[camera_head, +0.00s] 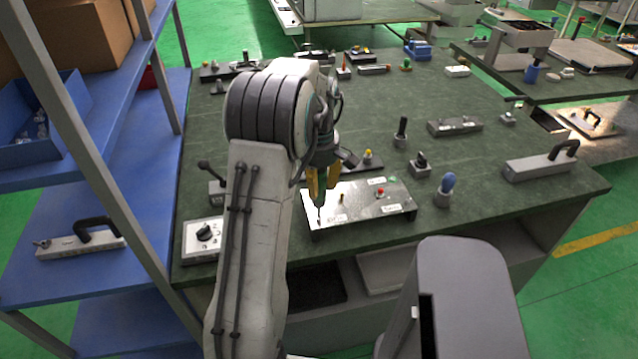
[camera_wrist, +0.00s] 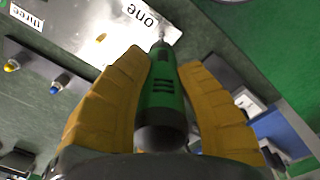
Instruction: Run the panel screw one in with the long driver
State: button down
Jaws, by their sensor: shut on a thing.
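The metal panel (camera_head: 375,213) lies on the green bench with several small screws and labels on its top. My gripper (camera_head: 318,186) is above the panel's left front corner. It is shut on the green driver (camera_wrist: 162,95), whose shank points down to the panel. In the wrist view the driver's tip is close to the label "one" (camera_wrist: 146,16); whether it touches a screw there cannot be told. A brass screw (camera_head: 341,197) stands farther right on the panel; it also shows in the wrist view (camera_wrist: 101,37). A red-topped piece (camera_head: 380,193) stands right of it.
A dial box (camera_head: 203,238) sits left of the panel. A blue-handled tool (camera_head: 445,188) and a black-knobbed block (camera_head: 421,170) stand to its right. A yellow-topped piece (camera_head: 368,154) is behind it. A blue shelf (camera_head: 60,215) borders the bench at left.

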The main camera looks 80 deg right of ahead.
aim_at(319, 172)
jog(key=shift+f+b, duration=0.45)
jog(key=shift+f, duration=0.25)
dwell(1.2)
jog(key=shift+r, duration=0.15)
jog(key=shift+r+p, duration=2.15)
jog(key=shift+r, duration=0.3)
